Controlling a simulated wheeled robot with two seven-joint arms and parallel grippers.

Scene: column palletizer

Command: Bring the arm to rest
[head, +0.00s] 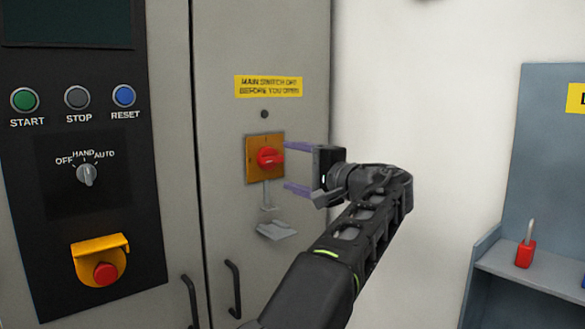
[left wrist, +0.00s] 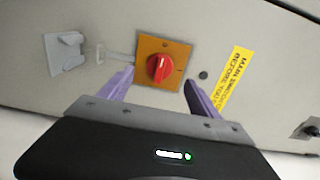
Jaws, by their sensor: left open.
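My left gripper (head: 288,167) is open and empty in front of the cabinet door, its two purple fingers pointing at the red main switch knob (head: 268,157) on its orange plate. The fingers stand to the right of the knob in the head view. In the left wrist view the knob (left wrist: 159,68) shows between and beyond the fingertips of the gripper (left wrist: 157,82), apart from them. My left arm (head: 345,245) reaches up from the bottom of the head view. My right gripper is in neither view.
A grey hasp and bracket (head: 276,231) hang below the switch. A control panel (head: 85,200) with buttons, a selector and a red emergency stop stands at left. Door handles (head: 233,288) stick out low. A blue-grey shelf unit (head: 540,150) holds a red padlock (head: 525,253).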

